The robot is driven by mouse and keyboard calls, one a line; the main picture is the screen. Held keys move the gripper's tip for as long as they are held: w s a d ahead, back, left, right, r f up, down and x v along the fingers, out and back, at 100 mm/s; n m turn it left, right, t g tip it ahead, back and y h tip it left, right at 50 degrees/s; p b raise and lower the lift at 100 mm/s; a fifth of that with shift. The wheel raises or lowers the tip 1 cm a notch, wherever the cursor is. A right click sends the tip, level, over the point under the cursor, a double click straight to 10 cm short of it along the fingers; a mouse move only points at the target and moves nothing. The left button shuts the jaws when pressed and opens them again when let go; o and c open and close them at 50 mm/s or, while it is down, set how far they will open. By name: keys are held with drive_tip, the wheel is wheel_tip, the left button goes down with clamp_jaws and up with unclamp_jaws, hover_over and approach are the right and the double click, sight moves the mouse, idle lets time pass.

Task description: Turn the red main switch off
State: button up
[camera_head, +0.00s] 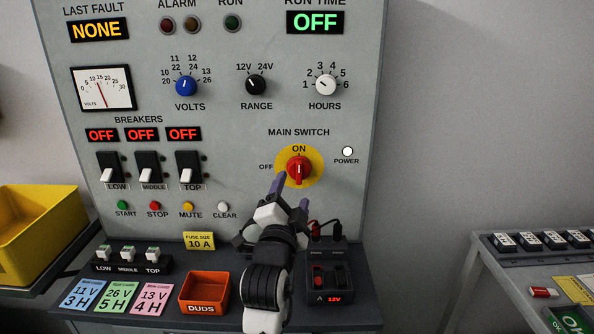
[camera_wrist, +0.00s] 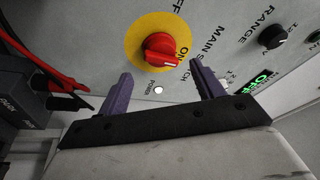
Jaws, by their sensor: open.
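The red main switch (camera_head: 299,168) is a rotary knob on a round yellow plate (camera_head: 317,158) on the grey panel. Its handle stands upright, in line with the ON label above it; the OFF label is to its left. In the wrist view the red knob (camera_wrist: 159,48) shows beyond my fingers, in line with ON. My gripper (camera_head: 290,197) is open, with its two purple fingers just below and in front of the switch. In the wrist view the fingers (camera_wrist: 160,85) are spread apart with nothing between them. They look apart from the knob.
A white power lamp (camera_head: 347,151) is right of the switch. A black unit with red switches (camera_head: 330,275) and plugged leads stands on the ledge below, right of my wrist. An orange DUDS bin (camera_head: 204,292) is to the left. Breaker levers (camera_head: 148,168) sit further left on the panel.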

sight(298, 176)
drive_tip(key=p+x, duration=0.1)
drive_tip(key=x, duration=0.5)
drive_tip(key=shift+p, duration=0.3)
drive_tip(key=shift+c, duration=0.4)
drive_tip(key=c, duration=0.9)
